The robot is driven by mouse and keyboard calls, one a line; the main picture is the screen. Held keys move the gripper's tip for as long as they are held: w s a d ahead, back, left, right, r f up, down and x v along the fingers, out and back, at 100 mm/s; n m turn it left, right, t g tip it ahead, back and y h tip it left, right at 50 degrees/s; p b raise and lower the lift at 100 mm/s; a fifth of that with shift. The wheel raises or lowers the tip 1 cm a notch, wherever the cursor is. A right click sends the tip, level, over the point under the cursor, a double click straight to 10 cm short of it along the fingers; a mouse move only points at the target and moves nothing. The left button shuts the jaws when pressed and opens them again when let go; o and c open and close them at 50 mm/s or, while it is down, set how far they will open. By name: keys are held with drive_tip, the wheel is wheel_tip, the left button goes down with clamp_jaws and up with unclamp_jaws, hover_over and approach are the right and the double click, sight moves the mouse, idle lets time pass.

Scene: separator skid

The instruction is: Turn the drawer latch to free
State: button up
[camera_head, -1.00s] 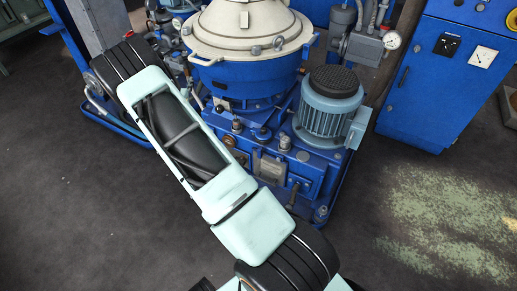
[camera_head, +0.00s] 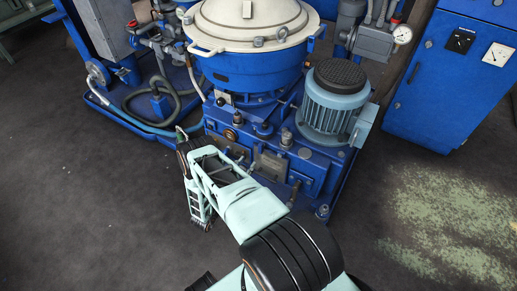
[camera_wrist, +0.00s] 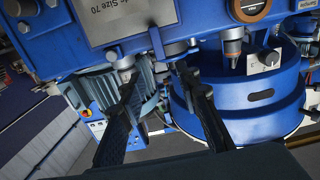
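My gripper (camera_wrist: 158,80) shows in the wrist view with its two dark fingers clearly apart and nothing held between them. Beyond the fingertips are a blue housing (camera_wrist: 180,62) and small grey fittings. In the head view, my arm reaches toward the front of the blue separator base (camera_head: 225,128); I cannot make out the fingertips there. A small dark lever (camera_head: 294,194) stands at the lower front of the base. I cannot tell whether this is the drawer latch, and no drawer latch is clearly recognizable in either view.
A grey-blue motor (camera_head: 335,100) stands on the base beside the cream-lidded separator bowl (camera_head: 250,22). A blue cabinet (camera_head: 450,85) with gauges is at the right. A hose and pipes crowd the left back. The floor (camera_head: 400,240) at front right is clear.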

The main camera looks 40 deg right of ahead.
sight(260, 146)
drive_tip(key=b+x, duration=0.1)
drive_tip(key=x, duration=0.9)
drive_tip(key=shift+w+r+b, duration=0.1)
drive_tip(key=shift+b, duration=0.25)
clamp_jaws()
